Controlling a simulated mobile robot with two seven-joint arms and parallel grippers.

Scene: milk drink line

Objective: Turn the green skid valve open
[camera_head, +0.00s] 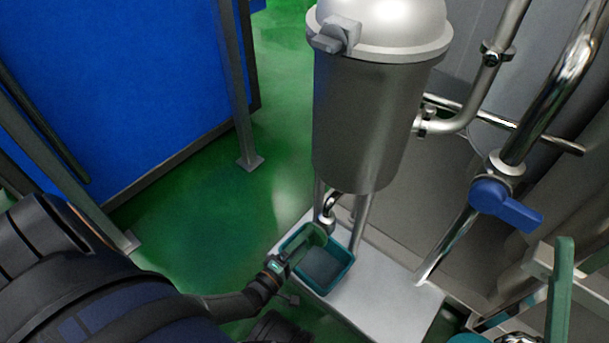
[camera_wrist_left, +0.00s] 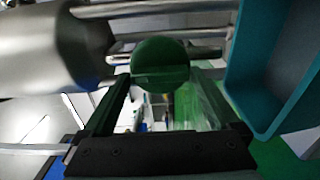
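A green valve handle (camera_head: 309,241) sits low under the steel tank, over the near-left part of a teal tray. In the left wrist view a round green end of a handle (camera_wrist_left: 160,64) shows at the fingertips. My left gripper (camera_head: 284,266) reaches in from the lower left, close to this handle. Its two fingers stand wide apart in the left wrist view (camera_wrist_left: 160,88), with the green end between or just beyond their tips. I cannot tell whether they touch it. A second green lever (camera_head: 560,290) stands upright at the lower right. My right gripper does not show.
The steel tank (camera_head: 360,120) stands above the teal tray (camera_head: 338,278), which rests on a white plinth (camera_head: 395,305). A blue valve handle (camera_head: 505,203) sits on the pipework at the right. A blue panel (camera_head: 120,80) stands at the left. Green floor (camera_head: 210,215) is clear between.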

